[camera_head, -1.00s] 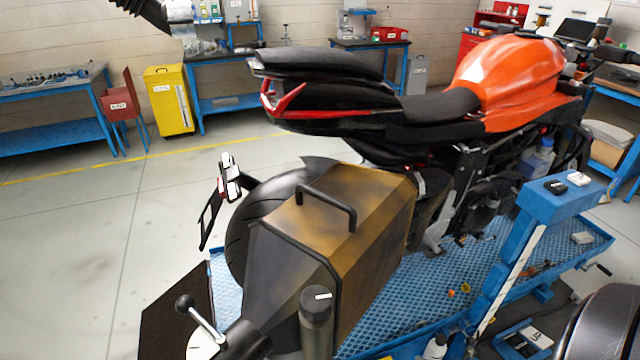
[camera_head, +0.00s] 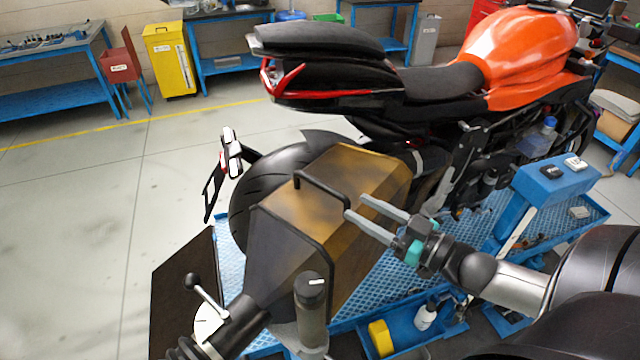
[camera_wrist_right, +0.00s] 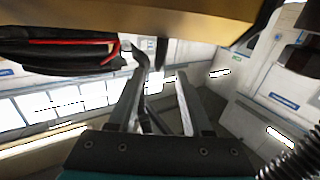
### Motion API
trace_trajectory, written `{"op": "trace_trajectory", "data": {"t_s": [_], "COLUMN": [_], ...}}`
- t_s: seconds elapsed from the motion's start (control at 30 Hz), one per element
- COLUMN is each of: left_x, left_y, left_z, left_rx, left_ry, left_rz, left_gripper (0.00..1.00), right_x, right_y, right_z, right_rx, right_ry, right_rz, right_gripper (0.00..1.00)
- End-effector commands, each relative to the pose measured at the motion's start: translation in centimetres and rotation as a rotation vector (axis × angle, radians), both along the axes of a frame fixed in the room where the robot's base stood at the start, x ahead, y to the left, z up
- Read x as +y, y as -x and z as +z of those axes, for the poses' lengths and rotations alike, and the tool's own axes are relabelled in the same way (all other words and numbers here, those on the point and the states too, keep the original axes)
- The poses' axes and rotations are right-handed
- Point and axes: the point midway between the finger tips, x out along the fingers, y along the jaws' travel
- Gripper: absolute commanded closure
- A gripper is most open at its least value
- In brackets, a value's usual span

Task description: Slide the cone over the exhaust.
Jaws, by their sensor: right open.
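The cone (camera_head: 360,172) is a brown-yellow, box-like funnel with dark edges and a black bar handle (camera_head: 325,188) on top. It stands behind the motorcycle's rear wheel, its narrow end toward a dark hose. I cannot make out the exhaust clearly; the cone hides much of that area. My right gripper (camera_head: 354,205) is open and empty, its fingers pointing left close to the handle's right end. I cannot tell whether they touch the cone. In the right wrist view, the fingers (camera_wrist_right: 157,80) stand apart below a brown-yellow surface that looks like the cone (camera_wrist_right: 180,18). My left gripper is not in view.
The orange and black motorcycle (camera_head: 515,55) stands on a blue lift (camera_head: 235,240). A lever with a black ball (camera_head: 193,281) and a dark upright cylinder (camera_head: 311,290) stand by the cone's narrow end. A blue post (camera_head: 545,185) rises at right. Floor at left is clear.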

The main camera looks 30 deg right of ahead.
Motion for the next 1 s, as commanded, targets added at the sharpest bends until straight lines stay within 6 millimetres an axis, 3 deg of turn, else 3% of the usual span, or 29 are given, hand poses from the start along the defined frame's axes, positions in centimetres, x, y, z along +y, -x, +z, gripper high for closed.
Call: {"op": "trace_trajectory", "data": {"t_s": [0.7,1.0], "left_x": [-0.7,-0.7], "left_y": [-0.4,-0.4], "left_z": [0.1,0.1], "left_rx": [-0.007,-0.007], "left_ry": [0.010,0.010], "left_rz": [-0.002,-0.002], "left_gripper": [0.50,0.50], "right_x": [2.8,3.5], "right_y": [-8.3,-10.2], "right_z": [0.1,0.0], "right_rx": [-0.003,0.000], "right_ry": [0.001,0.001], "right_rz": [0.000,-0.001], "right_gripper": [0.50,0.50]}}
